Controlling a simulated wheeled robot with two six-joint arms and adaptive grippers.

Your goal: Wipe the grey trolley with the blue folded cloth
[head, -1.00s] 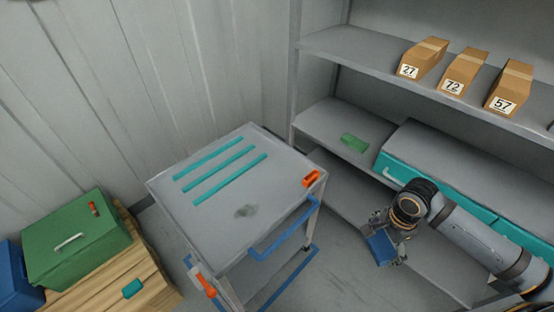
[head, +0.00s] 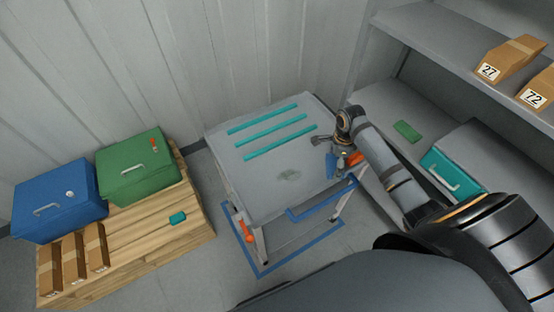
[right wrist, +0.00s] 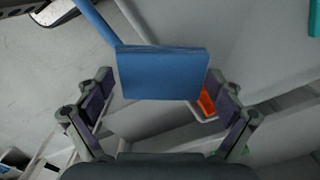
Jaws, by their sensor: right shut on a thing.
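The grey trolley (head: 232,174) stands in the middle of the head view, with three teal strips across its top. A dark smudge (head: 289,175) lies on the bare part of the top, near its front edge. My right gripper (head: 335,151) is over the trolley's right edge, shut on the blue folded cloth (head: 331,166). In the right wrist view the cloth (right wrist: 162,73) sits between the fingers. I cannot tell whether the cloth touches the trolley top; it is to the right of the smudge. My left gripper is not in view.
An orange piece (head: 355,159) is on the trolley's right corner, close to the gripper. A blue handle (head: 322,202) runs along the front. Shelves with boxes (head: 502,60) stand at the right. A wooden pallet (head: 150,235) with blue and green cases is at the left.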

